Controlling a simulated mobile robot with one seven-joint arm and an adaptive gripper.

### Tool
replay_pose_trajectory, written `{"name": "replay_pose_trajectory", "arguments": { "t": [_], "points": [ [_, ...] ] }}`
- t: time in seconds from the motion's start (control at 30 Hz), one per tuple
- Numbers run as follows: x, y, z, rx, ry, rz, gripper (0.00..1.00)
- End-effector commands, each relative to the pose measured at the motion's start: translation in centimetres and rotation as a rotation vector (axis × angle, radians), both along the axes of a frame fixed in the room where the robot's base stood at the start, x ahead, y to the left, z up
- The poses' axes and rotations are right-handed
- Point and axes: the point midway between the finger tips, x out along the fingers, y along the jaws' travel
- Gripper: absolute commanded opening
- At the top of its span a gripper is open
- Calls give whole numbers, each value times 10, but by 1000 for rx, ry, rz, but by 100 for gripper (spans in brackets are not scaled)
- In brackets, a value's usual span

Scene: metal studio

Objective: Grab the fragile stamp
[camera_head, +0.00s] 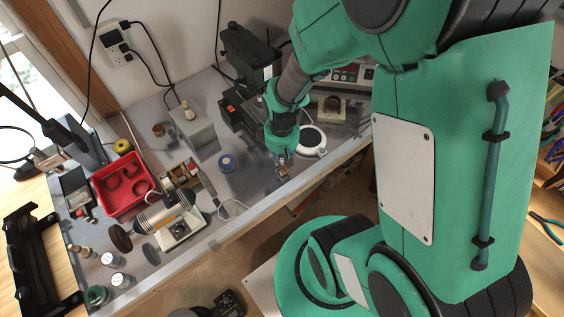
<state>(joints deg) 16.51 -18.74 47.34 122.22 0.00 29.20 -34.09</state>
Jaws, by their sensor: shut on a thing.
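My gripper (282,159) is low over the front edge of the grey bench, near the middle of the view. It is shut on a small brownish object (283,171), mostly hidden by the fingers. The object is too small here to tell for sure whether it is the stamp. I cannot tell whether it touches the bench top. A small pale knob-shaped piece (188,113) stands on a grey block (193,128) further left.
A white round dish (311,139) lies just right of my gripper. A red tray (124,184), a small machine (176,226) and several jars crowd the left. A dark machine (246,55) stands behind.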

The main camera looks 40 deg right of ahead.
Motion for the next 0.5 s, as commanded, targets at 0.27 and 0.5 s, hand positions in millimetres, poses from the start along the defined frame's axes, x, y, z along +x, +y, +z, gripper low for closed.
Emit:
{"name": "replay_pose_trajectory", "arguments": {
  "t": [0.27, 0.5],
  "points": [
    [1, 0, 30, -1, -3, 0, 0],
    [-38, 10, 36, -1, -1, 0, 0]
  ]
}}
